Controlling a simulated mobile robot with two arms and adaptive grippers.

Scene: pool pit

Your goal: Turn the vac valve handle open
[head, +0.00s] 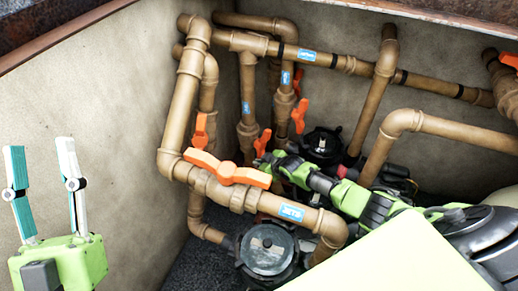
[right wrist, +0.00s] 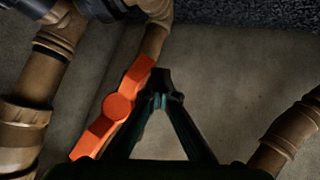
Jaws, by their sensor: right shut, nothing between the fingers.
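An orange valve handle (head: 228,170) sits on the nearest brown pipe, which bears a blue label (head: 291,212) too small to read surely. The handle lies roughly along that pipe. My right gripper (head: 266,161) is shut and empty, just behind the handle's right end. In the right wrist view, the handle (right wrist: 117,106) runs diagonally just left of my shut fingertips (right wrist: 161,80). I cannot tell whether they touch. My left gripper (head: 40,146) is open and empty, raised at the far left, well away from the valve.
Other orange handles (head: 299,116) stand on pipes behind. A black pump lid (head: 268,248) is below the near pipe, and another black pump (head: 321,145) is further back. Brown pipes crowd the right side. Bare wall (head: 90,100) is clear at left.

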